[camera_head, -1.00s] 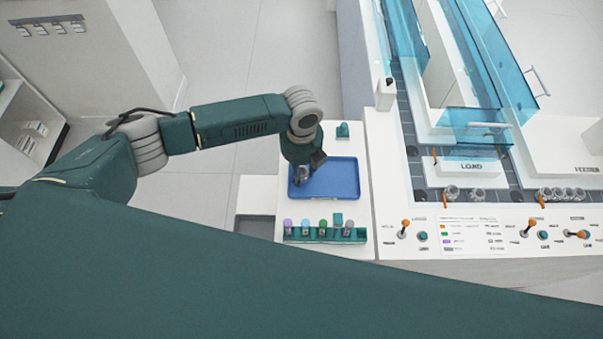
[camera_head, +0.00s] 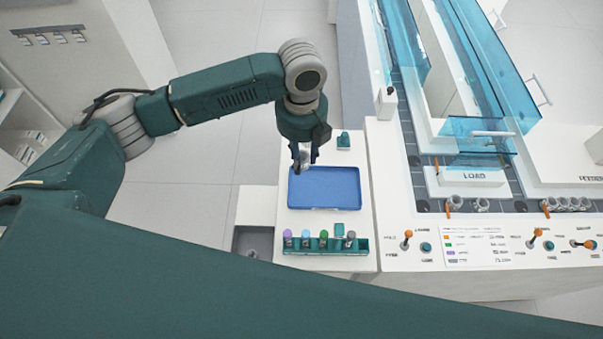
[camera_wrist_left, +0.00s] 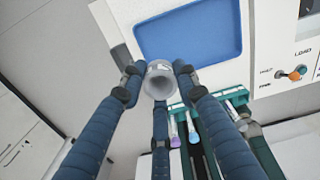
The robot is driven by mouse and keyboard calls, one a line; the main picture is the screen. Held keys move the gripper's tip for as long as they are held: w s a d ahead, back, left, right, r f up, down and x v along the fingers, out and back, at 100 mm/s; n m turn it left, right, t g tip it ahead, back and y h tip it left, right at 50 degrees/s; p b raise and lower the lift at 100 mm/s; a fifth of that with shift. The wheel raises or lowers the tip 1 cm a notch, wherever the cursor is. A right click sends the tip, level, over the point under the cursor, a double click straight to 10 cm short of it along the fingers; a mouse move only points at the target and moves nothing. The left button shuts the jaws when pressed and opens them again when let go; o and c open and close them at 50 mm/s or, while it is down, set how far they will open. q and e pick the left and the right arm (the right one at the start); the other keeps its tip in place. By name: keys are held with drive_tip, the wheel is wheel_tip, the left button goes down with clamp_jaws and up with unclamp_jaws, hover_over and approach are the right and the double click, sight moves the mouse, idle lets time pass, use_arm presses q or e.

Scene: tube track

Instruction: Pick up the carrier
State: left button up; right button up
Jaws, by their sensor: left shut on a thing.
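The carrier (camera_wrist_left: 160,80) is a small grey, round, cup-like puck with an open top. My left gripper (camera_wrist_left: 157,76) is shut on it, with fingers on both sides of it in the left wrist view. In the head view the left gripper (camera_head: 304,163) points down near the back edge of the blue tray (camera_head: 325,204), and the carrier shows only as a small grey patch between its fingers. The tray looks empty and lies on a white table. My right gripper is not in view.
A green rack (camera_head: 326,250) with several capped tubes stands in front of the tray. A small green block (camera_head: 343,140) sits behind it. To the right is a white console with a LOAD block (camera_head: 470,176), more round carriers (camera_head: 456,203), levers and blue clear covers.

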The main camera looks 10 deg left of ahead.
use_arm(q)
wheel_tip(320, 180, up, 13)
drive_tip(key=p, duration=0.4)
drive_tip(key=shift+p, duration=0.4)
